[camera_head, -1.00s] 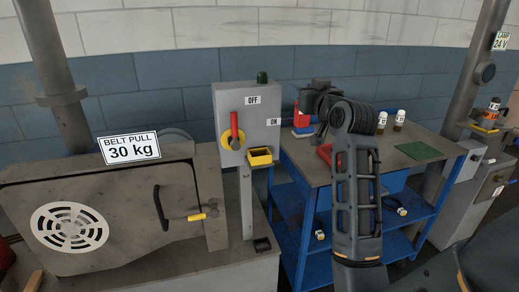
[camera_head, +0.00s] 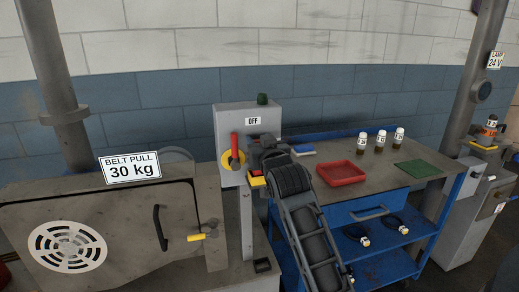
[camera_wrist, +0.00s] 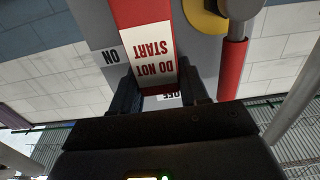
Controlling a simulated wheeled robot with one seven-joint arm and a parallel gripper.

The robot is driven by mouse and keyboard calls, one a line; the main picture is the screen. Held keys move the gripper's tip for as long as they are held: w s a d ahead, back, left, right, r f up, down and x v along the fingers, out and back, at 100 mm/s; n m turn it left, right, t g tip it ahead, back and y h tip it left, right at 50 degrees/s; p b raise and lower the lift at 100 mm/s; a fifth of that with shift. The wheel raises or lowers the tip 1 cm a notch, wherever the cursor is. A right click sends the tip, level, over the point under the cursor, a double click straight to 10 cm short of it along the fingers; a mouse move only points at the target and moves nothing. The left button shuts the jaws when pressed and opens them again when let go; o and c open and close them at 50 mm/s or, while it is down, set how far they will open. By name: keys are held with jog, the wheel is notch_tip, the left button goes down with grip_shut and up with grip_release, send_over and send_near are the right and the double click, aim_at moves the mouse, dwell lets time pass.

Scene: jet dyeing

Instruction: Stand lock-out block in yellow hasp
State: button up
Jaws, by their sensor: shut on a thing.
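The red lock-out block, with a white "DO NOT START" label, shows in the wrist view (camera_wrist: 134,14), between the fingers of my gripper (camera_wrist: 158,82), which is shut on it. In the head view my gripper (camera_head: 259,160) is in front of the switch box (camera_head: 230,118). The yellow hasp (camera_head: 257,182) is on the lower right of that box, just below my gripper. A small bit of red shows just above the hasp. My gripper hides most of the block, so I cannot tell whether it is inside the hasp or above it.
The red switch handle (camera_head: 235,146) on its yellow disc is close left of my gripper. A blue bench (camera_head: 440,165) at the right holds a red tray (camera_head: 340,173), several small bottles and a green mat (camera_head: 418,169). The grey machine (camera_head: 130,225) stands at the left.

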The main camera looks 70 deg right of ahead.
jog(key=shift+f, duration=1)
jog(key=shift+f, duration=0.1)
jog(key=o, duration=1.1)
